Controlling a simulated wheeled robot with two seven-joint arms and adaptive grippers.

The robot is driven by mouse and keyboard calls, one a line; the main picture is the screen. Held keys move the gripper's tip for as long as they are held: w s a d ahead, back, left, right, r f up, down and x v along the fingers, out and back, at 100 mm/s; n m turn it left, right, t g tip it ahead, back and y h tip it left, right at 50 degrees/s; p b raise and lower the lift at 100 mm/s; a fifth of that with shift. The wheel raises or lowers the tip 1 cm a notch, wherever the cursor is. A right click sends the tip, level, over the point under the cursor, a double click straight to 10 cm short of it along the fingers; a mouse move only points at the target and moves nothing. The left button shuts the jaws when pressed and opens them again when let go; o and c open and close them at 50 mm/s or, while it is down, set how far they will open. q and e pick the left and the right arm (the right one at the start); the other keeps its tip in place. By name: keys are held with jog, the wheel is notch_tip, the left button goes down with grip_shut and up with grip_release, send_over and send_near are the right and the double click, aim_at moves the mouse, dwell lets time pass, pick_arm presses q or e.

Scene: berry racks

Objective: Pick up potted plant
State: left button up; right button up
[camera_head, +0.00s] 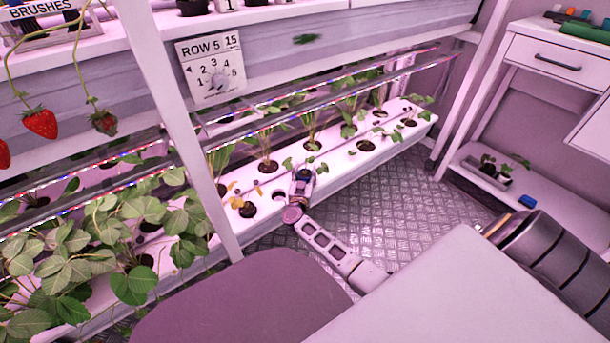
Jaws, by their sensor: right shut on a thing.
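My right gripper (302,182) is at the front edge of the lower white planter trough (345,160). It is shut on a small potted plant (311,172) with a few green leaves, seen just beyond the fingers. The fingers partly hide the pot, and I cannot tell whether it is clear of the trough. An empty round hole (279,195) shows just left of the gripper. A plant with yellowing leaves (247,208) sits left of that hole. My left gripper is not in view.
A white rack post (185,120) stands left of the gripper. LED light bars (300,104) run above the trough. Dense strawberry leaves (140,275) fill the left. A low shelf (560,200) at right holds small seedlings (497,170) and a blue item (527,201). Metal floor (430,205) is clear.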

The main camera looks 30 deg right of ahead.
aim_at(305, 173)
jog(key=shift+r+p, duration=0.35)
jog(key=shift+r, duration=0.25)
notch_tip(305, 173, up, 2)
jog(key=shift+r+p, duration=0.1)
jog(key=shift+p, duration=0.65)
notch_tip(305, 173, up, 5)
jog(key=p, duration=0.3)
jog(key=shift+r+p, duration=0.35)
jog(key=shift+p, duration=0.1)
jog(key=shift+r, duration=0.35)
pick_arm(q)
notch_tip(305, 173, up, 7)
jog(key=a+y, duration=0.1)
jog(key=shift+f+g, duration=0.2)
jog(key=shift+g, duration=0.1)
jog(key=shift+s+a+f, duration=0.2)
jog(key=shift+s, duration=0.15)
